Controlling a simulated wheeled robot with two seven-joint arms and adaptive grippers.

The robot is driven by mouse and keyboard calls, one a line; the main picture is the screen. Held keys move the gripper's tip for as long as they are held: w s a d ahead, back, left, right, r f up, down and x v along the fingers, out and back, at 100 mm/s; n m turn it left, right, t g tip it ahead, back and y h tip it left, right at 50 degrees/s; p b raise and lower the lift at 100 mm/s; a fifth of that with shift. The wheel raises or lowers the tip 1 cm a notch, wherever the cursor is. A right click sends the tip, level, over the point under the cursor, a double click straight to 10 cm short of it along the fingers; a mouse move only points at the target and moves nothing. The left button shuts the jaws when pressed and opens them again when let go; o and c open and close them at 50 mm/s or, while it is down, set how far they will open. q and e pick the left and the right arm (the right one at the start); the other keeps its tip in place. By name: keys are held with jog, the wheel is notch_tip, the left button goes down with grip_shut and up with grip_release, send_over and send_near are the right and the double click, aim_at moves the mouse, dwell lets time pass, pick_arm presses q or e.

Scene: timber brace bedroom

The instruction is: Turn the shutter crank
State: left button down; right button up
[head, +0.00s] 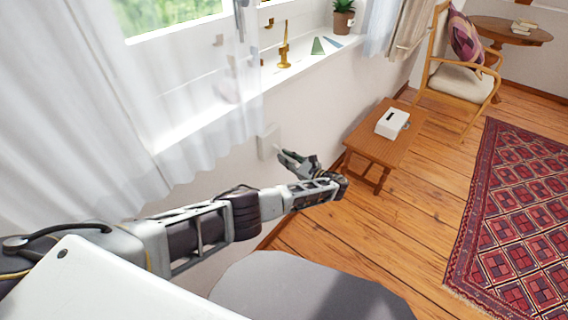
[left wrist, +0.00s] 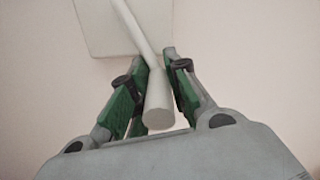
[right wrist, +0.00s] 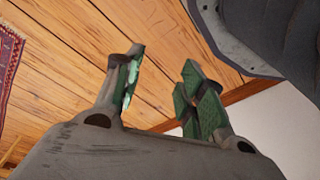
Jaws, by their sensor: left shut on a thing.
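The shutter crank's white plate (head: 268,142) is on the wall below the window, right of the curtain. In the left wrist view the pale plate (left wrist: 100,28) fills the top, and a white crank arm (left wrist: 137,38) slants down from it to a round-ended handle (left wrist: 158,110). My left gripper (left wrist: 157,72) has its green-padded fingers on both sides of the handle and is shut on it. In the head view the left gripper (head: 284,156) is close to the wall beside the plate. My right gripper (right wrist: 160,75) is open and empty, out of the head view.
A wooden side table (head: 368,147) with a white box (head: 392,123) stands along the wall to the right. The white curtain (head: 100,110) hangs close above my left arm. A patterned rug (head: 515,215) lies at right; bare floor (head: 400,225) lies between.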

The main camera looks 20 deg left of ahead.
pick_arm(q)
jog(key=shift+w+d+r+n+b, duration=0.3)
jog(key=shift+w+r+n+b, duration=0.15)
jog(key=shift+w+n, duration=0.4)
pick_arm(e)
jog(key=shift+a+r, duration=0.15)
jog(key=shift+r, duration=0.7)
jog(key=shift+a+r, duration=0.15)
jog(key=shift+r, duration=0.7)
pick_arm(q)
jog(key=shift+s, duration=0.15)
jog(key=c, duration=1.3)
grip_release()
jog(key=shift+s, duration=0.1)
jog(key=shift+v, duration=3.7)
